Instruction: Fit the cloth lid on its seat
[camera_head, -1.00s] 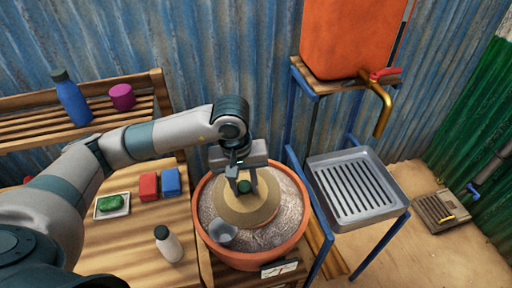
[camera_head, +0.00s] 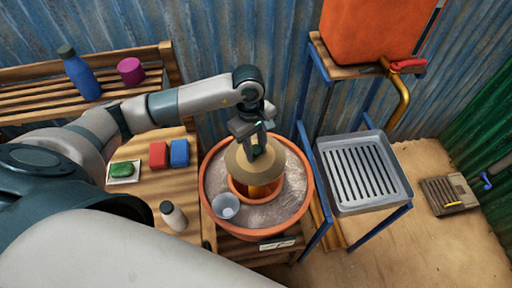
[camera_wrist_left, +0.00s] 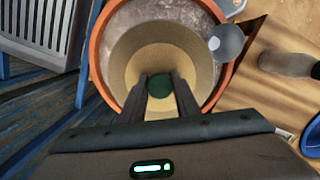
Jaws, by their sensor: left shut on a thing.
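The cloth lid (camera_head: 238,166) is a tan disc with a dark green knob (camera_wrist_left: 160,88). My left gripper (camera_head: 257,150) is shut on the knob, above the pot. The lid hangs over the back part of the terracotta inner pot (camera_head: 238,190). The front of that pot's open mouth shows below the lid, so the lid is off its seat; its back rim is hidden. The inner pot stands in grey sand inside a large terracotta outer pot (camera_head: 207,192). In the left wrist view the lid (camera_wrist_left: 134,60) fills the middle. My right gripper is out of view.
A grey cup (camera_head: 225,206) sits on the sand at front left. A slotted metal tray (camera_head: 404,194) is at right.

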